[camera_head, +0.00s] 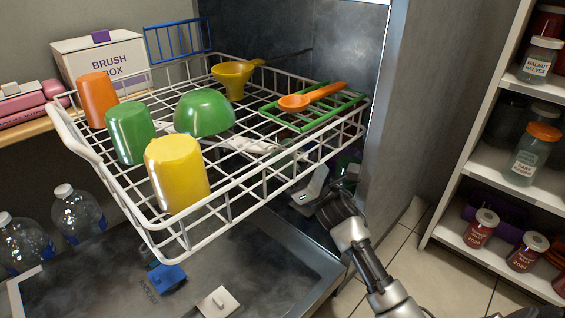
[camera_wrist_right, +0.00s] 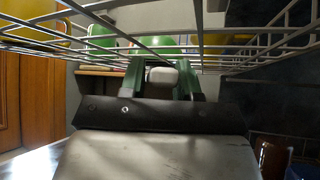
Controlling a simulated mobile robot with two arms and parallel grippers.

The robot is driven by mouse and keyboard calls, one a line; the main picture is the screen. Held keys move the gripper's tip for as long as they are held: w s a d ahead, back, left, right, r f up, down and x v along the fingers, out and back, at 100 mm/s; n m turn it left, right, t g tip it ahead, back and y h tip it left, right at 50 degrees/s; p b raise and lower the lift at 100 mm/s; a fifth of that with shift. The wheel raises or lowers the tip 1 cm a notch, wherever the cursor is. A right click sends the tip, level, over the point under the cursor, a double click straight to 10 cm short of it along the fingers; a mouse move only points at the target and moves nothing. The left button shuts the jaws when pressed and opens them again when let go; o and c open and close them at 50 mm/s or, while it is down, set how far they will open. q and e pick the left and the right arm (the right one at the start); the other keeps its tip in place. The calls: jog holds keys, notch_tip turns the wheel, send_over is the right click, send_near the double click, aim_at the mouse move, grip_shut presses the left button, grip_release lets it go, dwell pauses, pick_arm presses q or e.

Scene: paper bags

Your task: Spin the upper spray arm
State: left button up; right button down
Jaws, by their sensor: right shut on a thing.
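The upper spray arm (camera_head: 252,145) is a pale bar under the white wire rack (camera_head: 240,199), seen through the wires in the camera_head view. My right gripper reaches in low under the rack's right side, partly hidden by wires and its own wrist. In the right wrist view the green fingers of my right gripper (camera_wrist_right: 161,78) are shut around the pale rounded end of the spray arm (camera_wrist_right: 162,75), just below the rack wires. The rest of the spray arm is hidden there. My left gripper is not in view.
The rack holds an orange cup (camera_head: 98,99), green cup (camera_head: 130,133), yellow cup (camera_head: 177,174), green bowl (camera_head: 205,112), yellow funnel (camera_head: 233,78) and orange spoon (camera_head: 312,97). The grey dishwasher wall (camera_head: 392,100) stands close right of my arm. Jar shelves (camera_head: 486,160) stand farther right.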

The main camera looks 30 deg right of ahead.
jog(key=shift+d, duration=0.1)
jog(key=c, duration=0.8)
grip_release()
